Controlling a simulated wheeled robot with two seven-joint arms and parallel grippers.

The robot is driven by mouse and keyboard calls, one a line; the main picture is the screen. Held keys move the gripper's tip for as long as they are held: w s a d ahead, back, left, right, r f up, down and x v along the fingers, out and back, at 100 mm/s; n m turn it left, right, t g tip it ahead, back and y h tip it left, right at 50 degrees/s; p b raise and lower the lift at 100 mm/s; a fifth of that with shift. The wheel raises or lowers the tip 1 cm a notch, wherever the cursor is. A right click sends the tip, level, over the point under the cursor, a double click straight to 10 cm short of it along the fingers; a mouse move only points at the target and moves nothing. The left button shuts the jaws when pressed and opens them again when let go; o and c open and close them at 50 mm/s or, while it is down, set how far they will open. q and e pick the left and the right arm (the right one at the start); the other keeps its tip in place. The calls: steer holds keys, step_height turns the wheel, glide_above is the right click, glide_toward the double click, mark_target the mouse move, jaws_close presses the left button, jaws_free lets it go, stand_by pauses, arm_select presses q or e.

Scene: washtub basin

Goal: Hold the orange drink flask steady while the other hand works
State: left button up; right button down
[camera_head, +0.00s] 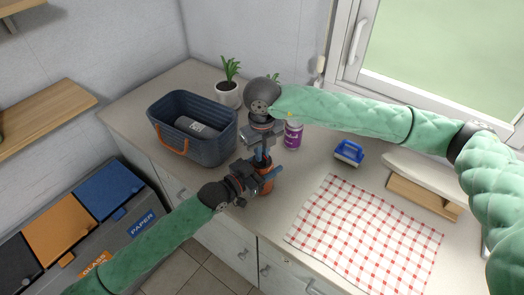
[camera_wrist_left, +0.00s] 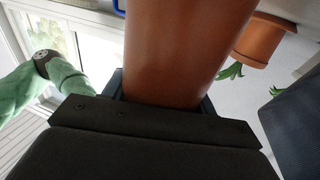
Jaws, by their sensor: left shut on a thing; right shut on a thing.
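The orange drink flask (camera_head: 266,186) stands upright on the counter near its front edge; its body fills the upper middle of the left wrist view (camera_wrist_left: 183,50). My left gripper (camera_head: 267,176) comes in from the front left and is shut around the flask's body. My right gripper (camera_head: 262,158) points down from above and is shut at the flask's top. The grippers hide much of the flask, and I cannot make out its cap clearly.
A dark blue basket (camera_head: 190,149) with a grey roll stands left of the flask. A red-checked cloth (camera_head: 365,238) lies at right. A potted plant (camera_head: 228,95) is at the back.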

steer(key=shift+n, duration=1.8)
steer(key=c, duration=1.5)
jaws_free()
steer(key=shift+o, duration=0.2)
steer(key=shift+r, duration=0.1)
step_height(320, 180, up, 12)
